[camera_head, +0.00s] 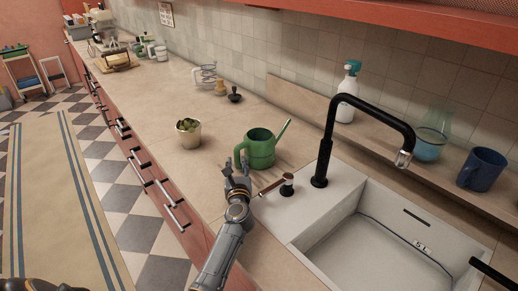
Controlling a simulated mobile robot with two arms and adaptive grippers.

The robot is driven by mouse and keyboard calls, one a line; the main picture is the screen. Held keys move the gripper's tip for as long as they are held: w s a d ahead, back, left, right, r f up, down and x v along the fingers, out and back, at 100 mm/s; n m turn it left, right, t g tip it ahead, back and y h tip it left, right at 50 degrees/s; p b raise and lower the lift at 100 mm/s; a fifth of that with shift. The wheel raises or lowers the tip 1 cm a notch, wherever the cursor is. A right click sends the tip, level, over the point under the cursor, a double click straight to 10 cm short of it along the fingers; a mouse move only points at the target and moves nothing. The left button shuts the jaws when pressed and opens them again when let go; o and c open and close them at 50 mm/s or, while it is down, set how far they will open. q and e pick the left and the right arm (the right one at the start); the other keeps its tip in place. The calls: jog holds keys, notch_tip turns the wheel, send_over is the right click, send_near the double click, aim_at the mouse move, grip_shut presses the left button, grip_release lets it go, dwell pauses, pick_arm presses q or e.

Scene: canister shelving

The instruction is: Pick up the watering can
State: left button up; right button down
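The green watering can (261,151) stands upright on the beige counter, left of the sink. Its spout points up and to the right, and its loop handle is on the left side. Whether a finger touches the handle cannot be told.
A potted plant (188,132) stands left of the can. The white sink (352,250) with a black faucet (328,145) lies to the right. A spray bottle (347,92) and a blue mug (481,170) stand on the back ledge. The counter behind the plant is mostly clear.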

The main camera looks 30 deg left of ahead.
aim_at(237, 157)
pick_arm(q)
jog(key=x, duration=0.4)
jog(key=shift+w+a, duration=0.15)
jog(key=shift+w, duration=0.25)
jog(key=shift+s+r, duration=0.1)
jog(key=shift+r, duration=0.05)
jog(key=shift+c, duration=0.9)
grip_shut()
jog(key=shift+r, duration=0.1)
